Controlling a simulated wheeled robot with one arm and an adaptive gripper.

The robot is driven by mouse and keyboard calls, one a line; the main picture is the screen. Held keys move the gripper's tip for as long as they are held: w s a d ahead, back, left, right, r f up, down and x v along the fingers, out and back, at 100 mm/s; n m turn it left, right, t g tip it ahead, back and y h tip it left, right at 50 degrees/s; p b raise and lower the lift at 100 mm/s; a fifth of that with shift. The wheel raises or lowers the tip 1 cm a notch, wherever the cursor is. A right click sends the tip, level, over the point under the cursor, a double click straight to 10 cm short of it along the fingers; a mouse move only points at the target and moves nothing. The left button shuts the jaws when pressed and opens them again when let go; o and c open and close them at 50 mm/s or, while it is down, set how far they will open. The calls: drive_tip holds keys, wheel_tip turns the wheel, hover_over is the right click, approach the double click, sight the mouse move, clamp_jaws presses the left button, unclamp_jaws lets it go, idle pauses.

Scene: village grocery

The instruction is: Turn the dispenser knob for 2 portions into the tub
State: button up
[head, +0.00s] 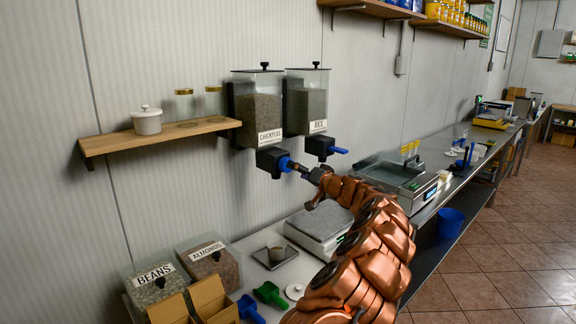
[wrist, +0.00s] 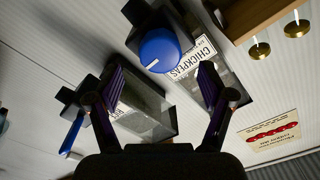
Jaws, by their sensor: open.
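The chickpeas dispenser (head: 258,108) hangs on the wall with a blue round knob (head: 285,164) at its black outlet. My gripper (head: 309,171) is close in front of this knob in the head view. In the wrist view the knob (wrist: 158,50), with a white mark, lies ahead between the fingertips of my open gripper (wrist: 161,72); the fingers stand apart from it on both sides.
The rice dispenser (head: 306,103), with a blue lever (head: 338,150), hangs just right. A wooden shelf (head: 155,138) with a white pot (head: 146,122) is at left. A scale (head: 318,232), bean and almond bins (head: 210,258), and green and blue scoops (head: 270,294) are below.

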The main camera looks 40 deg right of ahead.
drive_tip(key=shift+w+d+p, duration=0.1)
drive_tip(key=shift+w+p, duration=0.95)
drive_tip(key=shift+w, duration=1.8)
drive_tip(key=c, duration=1.2)
